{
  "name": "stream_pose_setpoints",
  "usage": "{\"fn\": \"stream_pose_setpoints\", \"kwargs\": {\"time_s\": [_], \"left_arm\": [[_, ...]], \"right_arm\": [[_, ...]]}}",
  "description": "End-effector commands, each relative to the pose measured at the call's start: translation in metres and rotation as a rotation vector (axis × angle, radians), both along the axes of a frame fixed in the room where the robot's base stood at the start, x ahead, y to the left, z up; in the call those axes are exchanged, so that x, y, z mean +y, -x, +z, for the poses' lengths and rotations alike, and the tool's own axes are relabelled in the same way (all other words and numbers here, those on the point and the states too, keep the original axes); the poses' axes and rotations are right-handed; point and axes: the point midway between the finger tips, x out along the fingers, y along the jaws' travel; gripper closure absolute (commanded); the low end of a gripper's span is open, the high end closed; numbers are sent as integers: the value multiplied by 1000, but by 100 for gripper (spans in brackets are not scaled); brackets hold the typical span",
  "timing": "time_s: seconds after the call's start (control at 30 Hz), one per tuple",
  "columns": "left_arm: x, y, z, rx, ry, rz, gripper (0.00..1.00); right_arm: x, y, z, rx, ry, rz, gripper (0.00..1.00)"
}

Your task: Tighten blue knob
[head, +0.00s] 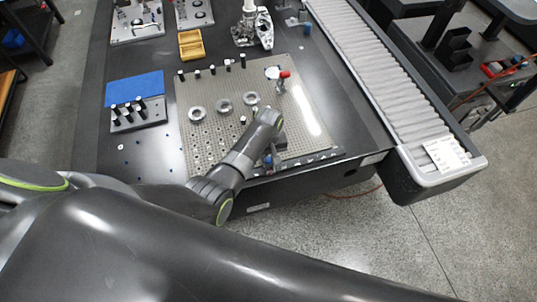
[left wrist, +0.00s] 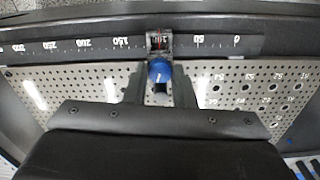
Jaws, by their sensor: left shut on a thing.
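The blue knob (left wrist: 160,70) sits at the edge of the perforated plate (left wrist: 70,95), beside the dark scale with white numbers (left wrist: 65,46). In the left wrist view it lies between the two fingers of my left gripper (left wrist: 160,80), which is shut on it. In the head view the blue knob (head: 268,160) shows as a small blue spot at the plate's near edge, partly hidden by my left arm and gripper (head: 273,158). My right gripper is not in view.
The plate holds several ring parts (head: 222,106), small posts and a red-topped clamp (head: 284,74). A blue pad (head: 135,88), a block with pegs (head: 138,121) and a yellow tray (head: 191,44) stand left and behind. A roller conveyor (head: 370,70) runs along the right.

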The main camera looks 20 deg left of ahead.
Motion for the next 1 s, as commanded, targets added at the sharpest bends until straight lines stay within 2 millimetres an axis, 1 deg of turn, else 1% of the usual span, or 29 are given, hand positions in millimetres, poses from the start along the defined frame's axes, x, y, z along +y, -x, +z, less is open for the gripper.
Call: {"fn": "stream_pose_setpoints", "kwargs": {"time_s": [0.03,0.17,0.5,0.8,1.0], "left_arm": [[0,0,3,0,0,-29,100],[0,0,3,1,0,-129,100],[0,0,3,0,0,-448,100],[0,0,2,0,-1,-690,100],[0,0,1,0,-1,-797,100]], "right_arm": [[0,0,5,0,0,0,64],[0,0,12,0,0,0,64],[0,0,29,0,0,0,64],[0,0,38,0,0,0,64],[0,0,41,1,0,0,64]]}}
